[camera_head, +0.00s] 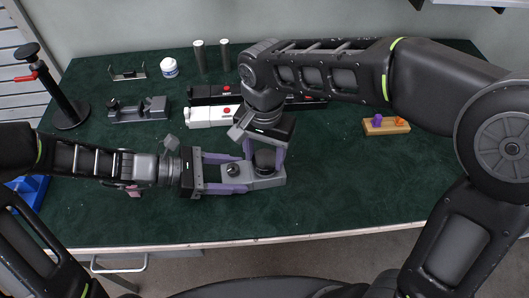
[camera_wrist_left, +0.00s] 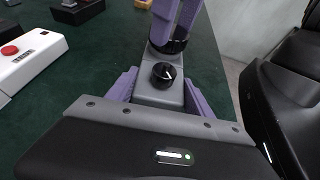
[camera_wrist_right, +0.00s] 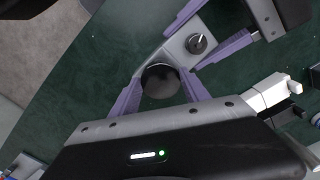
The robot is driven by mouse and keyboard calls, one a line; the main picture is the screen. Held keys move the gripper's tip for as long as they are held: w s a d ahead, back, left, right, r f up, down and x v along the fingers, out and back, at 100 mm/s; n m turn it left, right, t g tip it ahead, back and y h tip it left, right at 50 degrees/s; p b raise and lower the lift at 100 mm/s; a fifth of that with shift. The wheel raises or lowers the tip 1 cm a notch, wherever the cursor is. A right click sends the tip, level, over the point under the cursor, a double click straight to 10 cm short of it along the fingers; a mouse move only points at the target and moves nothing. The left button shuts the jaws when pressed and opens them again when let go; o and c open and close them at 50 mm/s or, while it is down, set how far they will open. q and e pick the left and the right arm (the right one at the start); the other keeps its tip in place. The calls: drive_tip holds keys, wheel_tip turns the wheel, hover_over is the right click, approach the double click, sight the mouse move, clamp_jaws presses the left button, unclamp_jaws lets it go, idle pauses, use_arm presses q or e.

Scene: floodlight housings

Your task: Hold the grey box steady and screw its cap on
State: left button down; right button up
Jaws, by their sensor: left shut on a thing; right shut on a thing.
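The grey box (camera_head: 267,183) lies on the green bench top. It has a small black knob with a white mark (camera_wrist_left: 163,74) at one end. My left gripper (camera_head: 240,174) is shut on the box, its purple fingers along both sides near the knob. The round black cap (camera_wrist_right: 160,80) is at the box's other end, and it also shows in the head view (camera_head: 265,160). My right gripper (camera_head: 265,156) points down from above and is shut on the cap. The cap covers the opening beneath it, so I cannot tell how tightly it sits.
Behind are a white box with a red button (camera_head: 210,116), dark boxes (camera_head: 208,94), another grey housing (camera_head: 138,110), a white jar (camera_head: 169,68) and two dark cylinders (camera_head: 201,56). A wooden block with purple pieces (camera_head: 386,126) stands right. The bench front right is clear.

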drive_tip(key=shift+f, duration=0.6)
idle(0.4)
drive_tip(key=m, duration=0.6)
drive_tip(key=shift+w+a+m, duration=0.1)
drive_tip(key=shift+w+m, duration=0.05)
drive_tip(key=shift+m, duration=0.15)
drive_tip(key=m, duration=0.5)
drive_tip(key=shift+w, duration=0.1)
drive_tip(key=m, duration=0.5)
drive_tip(key=shift+w+m, duration=0.1)
drive_tip(key=shift+m, duration=0.3)
drive_tip(key=m, duration=0.5)
drive_tip(key=shift+w+m, duration=0.1)
drive_tip(key=shift+m, duration=0.2)
drive_tip(key=o, duration=1.5)
drive_tip(key=shift+c, duration=0.2)
